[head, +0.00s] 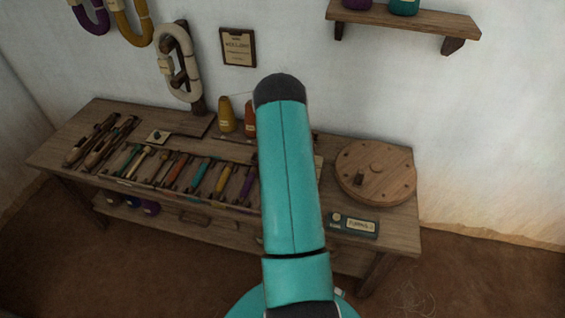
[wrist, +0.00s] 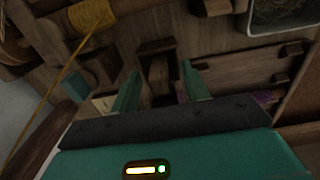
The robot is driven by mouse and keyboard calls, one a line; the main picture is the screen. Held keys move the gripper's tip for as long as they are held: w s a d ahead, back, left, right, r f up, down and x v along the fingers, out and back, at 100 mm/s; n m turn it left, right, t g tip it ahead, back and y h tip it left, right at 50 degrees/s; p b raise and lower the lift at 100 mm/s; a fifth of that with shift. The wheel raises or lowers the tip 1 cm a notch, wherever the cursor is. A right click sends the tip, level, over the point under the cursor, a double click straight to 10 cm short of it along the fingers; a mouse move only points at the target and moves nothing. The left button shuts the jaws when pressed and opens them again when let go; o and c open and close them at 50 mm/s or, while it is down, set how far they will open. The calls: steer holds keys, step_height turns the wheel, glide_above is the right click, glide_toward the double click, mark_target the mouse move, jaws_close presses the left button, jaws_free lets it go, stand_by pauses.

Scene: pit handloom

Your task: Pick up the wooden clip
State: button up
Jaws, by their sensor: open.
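My gripper (wrist: 160,80) is open in the wrist view, its two teal fingers apart. A small brown wooden piece (wrist: 157,70) shows between and just beyond the fingers; it looks like the wooden clip, but the dim picture does not make this certain. I cannot tell whether either finger touches it. In the head view my own teal arm covers the middle of the bench, and neither the gripper nor a clear clip can be seen there.
The wooden bench (head: 75,150) holds a row of coloured shuttles or bobbins, a round wooden disc (head: 375,172) and a teal box (head: 353,225). In the wrist view, a yellow thread spool (wrist: 91,15) is at upper left and a light-rimmed tray (wrist: 262,32) at upper right.

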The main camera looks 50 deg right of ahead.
jaws_close()
steer(key=shift+r, duration=0.1)
